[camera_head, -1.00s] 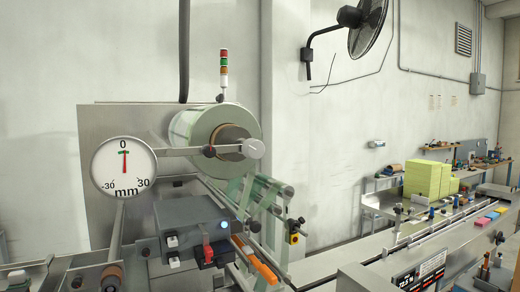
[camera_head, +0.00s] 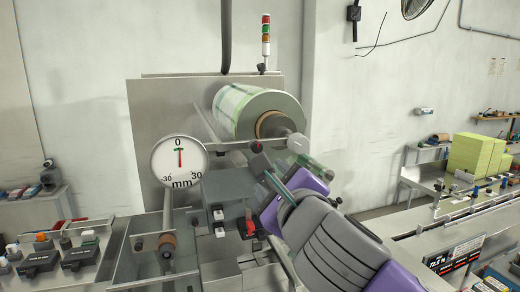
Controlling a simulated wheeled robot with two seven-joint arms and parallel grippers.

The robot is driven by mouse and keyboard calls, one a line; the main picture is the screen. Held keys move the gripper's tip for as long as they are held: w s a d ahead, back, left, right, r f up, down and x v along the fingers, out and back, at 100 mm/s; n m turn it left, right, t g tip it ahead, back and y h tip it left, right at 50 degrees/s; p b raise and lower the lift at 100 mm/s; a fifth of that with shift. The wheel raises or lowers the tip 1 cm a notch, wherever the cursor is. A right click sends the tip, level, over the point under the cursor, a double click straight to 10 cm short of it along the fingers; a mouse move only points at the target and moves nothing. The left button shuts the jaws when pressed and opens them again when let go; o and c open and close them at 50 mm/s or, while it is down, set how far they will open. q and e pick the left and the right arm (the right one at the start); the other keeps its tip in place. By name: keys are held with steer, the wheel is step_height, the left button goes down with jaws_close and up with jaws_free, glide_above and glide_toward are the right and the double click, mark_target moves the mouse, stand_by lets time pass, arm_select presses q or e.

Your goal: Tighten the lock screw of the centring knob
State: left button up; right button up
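The film roll (camera_head: 258,112) hangs on its shaft at the back panel. A pale round knob (camera_head: 298,144) sits at the shaft end, and a small dark red knob (camera_head: 256,147) sits on the bar left of it. I cannot tell for sure which is the lock screw. The round mm dial (camera_head: 180,160) has its red needle upright at 0. My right arm reaches in from the lower right, its gripper (camera_head: 268,182) just below the two knobs, apparently apart from them. Its fingers are hard to make out, so open or shut cannot be told. My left gripper is out of view.
A signal tower (camera_head: 266,40) rises behind. Yellow stacks (camera_head: 475,155) stand on the right. Small dark boxes (camera_head: 80,256) lie at lower left.

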mark_target(257, 148)
steer(key=s+r+y, duration=0.1)
steer(key=s+r, duration=0.3)
steer(key=shift+m, duration=0.4)
steer(key=x, duration=0.5)
steer(key=p+x, duration=0.1)
steer(key=x, duration=0.2)
steer(key=shift+r, duration=0.3)
steer(key=shift+c, duration=0.3)
jaws_close()
